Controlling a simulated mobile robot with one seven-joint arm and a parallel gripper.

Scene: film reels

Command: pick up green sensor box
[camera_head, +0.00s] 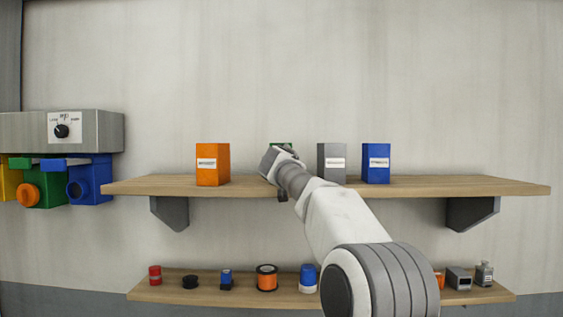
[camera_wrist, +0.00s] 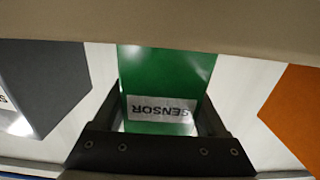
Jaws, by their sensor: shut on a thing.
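The green sensor box (camera_wrist: 165,75) is between the two fingers of my gripper (camera_wrist: 162,108) in the wrist view, with its white SENSOR label upside down. My gripper is shut on it. In the head view only a sliver of the green box (camera_head: 281,145) shows above my gripper (camera_head: 279,163), at the upper wooden shelf (camera_head: 420,186). My wrist hides the rest, so I cannot tell whether the box touches the shelf.
An orange box (camera_head: 212,165) stands to the left on the upper shelf; a grey box (camera_head: 331,163) and a blue box (camera_head: 376,163) stand to the right. Several small items stand on the lower shelf (camera_head: 210,293). A grey dial unit (camera_head: 75,132) is at far left.

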